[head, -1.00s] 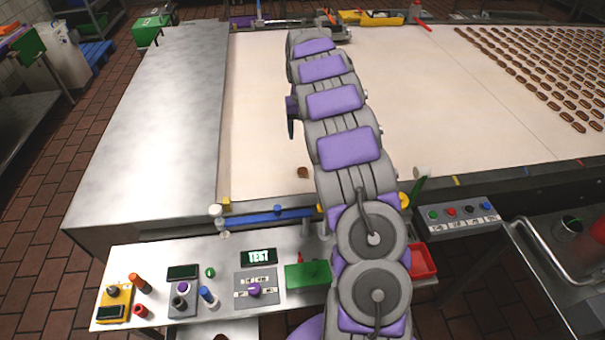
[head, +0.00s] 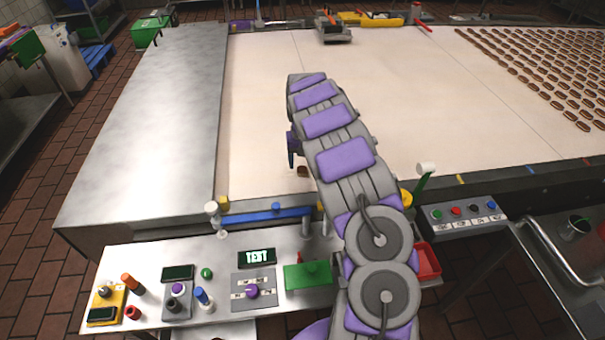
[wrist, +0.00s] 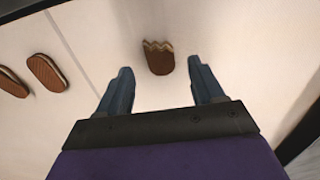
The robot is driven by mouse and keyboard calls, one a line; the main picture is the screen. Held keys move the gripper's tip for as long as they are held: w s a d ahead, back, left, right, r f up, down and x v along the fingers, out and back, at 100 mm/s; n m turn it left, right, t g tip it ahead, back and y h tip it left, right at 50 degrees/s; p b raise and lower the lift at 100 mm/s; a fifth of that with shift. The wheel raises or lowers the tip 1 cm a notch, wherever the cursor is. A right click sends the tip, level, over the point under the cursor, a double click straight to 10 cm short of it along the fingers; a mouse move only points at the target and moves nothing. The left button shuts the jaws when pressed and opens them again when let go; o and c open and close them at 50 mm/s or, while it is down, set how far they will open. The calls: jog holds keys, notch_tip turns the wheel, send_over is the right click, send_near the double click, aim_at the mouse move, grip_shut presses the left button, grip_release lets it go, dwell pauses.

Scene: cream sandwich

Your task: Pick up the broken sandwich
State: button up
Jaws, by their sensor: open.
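The broken sandwich (wrist: 159,60) is a brown half piece with a jagged cream edge. It lies on the pale belt in the wrist view, ahead of and between the fingertips. My gripper (wrist: 160,67) is open, with one blue finger on each side and nothing held. I cannot tell its height above the belt. In the head view a blue finger of my gripper (head: 292,150) shows left of my arm. A small brown piece (head: 302,171) lies just below it near the belt's front edge, too small to tell whether it is broken.
Two whole sandwiches (wrist: 47,72) lie left in the wrist view. Many rows of sandwiches (head: 545,70) cover the belt's right side. A control table (head: 215,270) stands in front, and a grey device (head: 334,29) sits at the back. The belt's middle is largely clear.

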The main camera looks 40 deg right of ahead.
aim_at(303, 170)
notch_tip(303, 170, down, 3)
jog(key=shift+b, duration=0.3)
jog(key=shift+a, duration=0.1)
jog(key=c, duration=1.1)
jog(key=shift+r, duration=0.15)
